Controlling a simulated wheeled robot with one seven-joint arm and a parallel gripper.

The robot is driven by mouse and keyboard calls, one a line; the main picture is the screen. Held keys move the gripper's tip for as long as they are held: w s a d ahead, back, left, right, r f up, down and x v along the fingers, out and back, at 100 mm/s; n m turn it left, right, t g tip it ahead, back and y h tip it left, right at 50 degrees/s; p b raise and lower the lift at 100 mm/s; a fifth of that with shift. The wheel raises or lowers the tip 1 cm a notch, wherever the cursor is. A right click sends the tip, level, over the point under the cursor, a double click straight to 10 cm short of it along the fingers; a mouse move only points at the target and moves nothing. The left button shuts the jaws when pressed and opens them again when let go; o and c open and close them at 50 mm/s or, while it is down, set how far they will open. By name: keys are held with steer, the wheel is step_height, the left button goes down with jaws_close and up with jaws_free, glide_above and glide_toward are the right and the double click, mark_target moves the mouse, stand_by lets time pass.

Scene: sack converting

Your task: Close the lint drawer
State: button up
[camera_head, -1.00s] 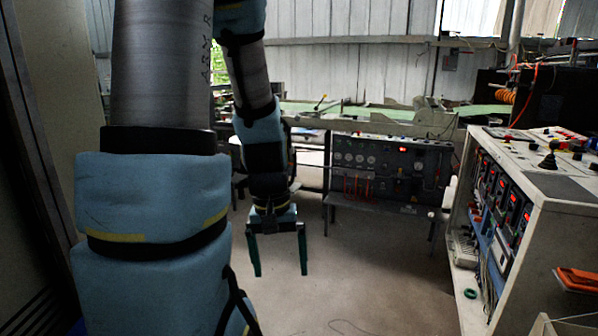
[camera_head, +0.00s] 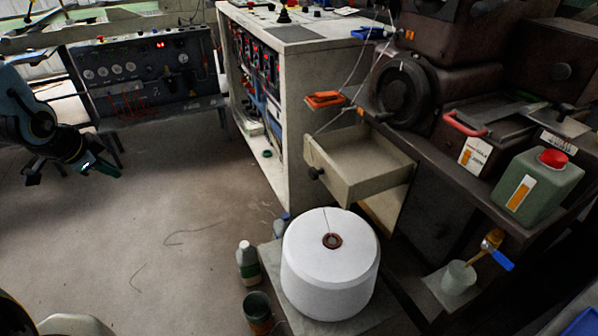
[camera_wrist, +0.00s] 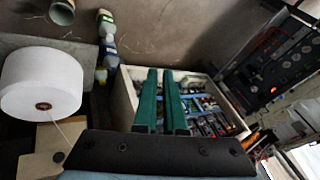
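The lint drawer (camera_head: 345,184) is a pale beige open-topped box under the machine's dark bench. It sticks out toward the left, with a dark round knob (camera_head: 316,173) on its front. The inside I can see looks empty. In the wrist view the drawer (camera_wrist: 38,166) shows at the lower left, below the white spool. My gripper (camera_head: 100,170) is at the far left of the head view, well away from the drawer. In the wrist view its two green fingers (camera_wrist: 162,98) lie close together with a thin gap and nothing between them.
A large white yarn spool (camera_head: 325,275) stands on a low platform below the drawer. A bottle (camera_head: 248,262) and a dark cup (camera_head: 257,312) stand beside it. A white control cabinet (camera_head: 300,120) stands behind the drawer. The floor (camera_head: 160,225) between my gripper and the drawer is mostly clear.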

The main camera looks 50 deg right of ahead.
steer(key=s+d+f+m+h, duration=0.1)
steer(key=d+f+m, duration=0.1)
steer(key=d, duration=0.2)
steer(key=s+d+f+m+g+h+b, duration=0.1)
steer(key=d+f+m+h, duration=0.1)
steer(key=d+m, duration=0.1)
steer(key=s+d+f+m+g+h+b, duration=0.1)
steer(key=d+f+m+h, duration=0.1)
steer(key=d, duration=0.3)
steer(key=shift+d+f+m, duration=0.25)
steer(key=shift+m, duration=0.35)
jaws_close()
steer(key=m+g+h+b, duration=0.3)
steer(key=m+g+h, duration=0.55)
steer(key=m, duration=0.55)
glide_toward(315, 161)
steer(key=shift+n+g+y, duration=0.3)
steer(key=shift+g+y, duration=0.05)
steer(key=shift+y, duration=0.1)
steer(key=p+x, duration=0.1)
steer(key=x, duration=0.3)
steer(key=p+x, duration=0.1)
steer(key=x, duration=0.1)
steer(key=shift+w+d+r+p, duration=0.2)
steer(key=shift+d+p, duration=0.1)
steer(key=shift+d, duration=0.2)
steer(key=shift+d, duration=0.1)
